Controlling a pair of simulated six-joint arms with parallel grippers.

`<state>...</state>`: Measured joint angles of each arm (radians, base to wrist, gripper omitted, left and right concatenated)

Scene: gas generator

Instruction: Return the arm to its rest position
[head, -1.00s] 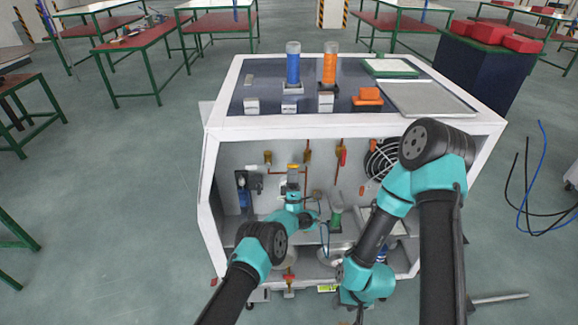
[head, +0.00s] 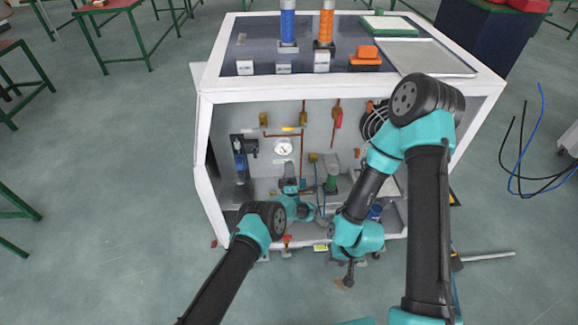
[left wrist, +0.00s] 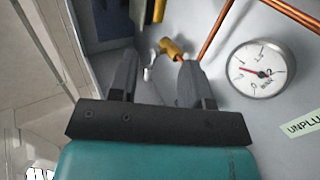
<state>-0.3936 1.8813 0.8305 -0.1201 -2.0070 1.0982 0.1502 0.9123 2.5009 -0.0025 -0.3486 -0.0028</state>
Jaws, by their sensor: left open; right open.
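My left gripper (head: 287,172) is in the open front of the white gas generator cabinet (head: 205,150), pointing at its back panel below the round pressure gauge (head: 283,147). In the left wrist view its two dark fingers (left wrist: 157,75) are apart, with nothing held between them. A brass fitting (left wrist: 172,48) shows beyond the gap, and the gauge (left wrist: 260,69) is right of the fingers. My right arm arches over the cabinet's right side. Its gripper (head: 349,275) points down at the front lower edge, small and partly hidden by its own wrist; it is open.
Inside the cabinet are copper pipes, a red-handled valve (head: 338,119), a blue filter (head: 240,160) and a green part (head: 332,178). A blue column (head: 288,26) and an orange column (head: 326,24) stand on top. Cables (head: 520,150) lie on the right floor.

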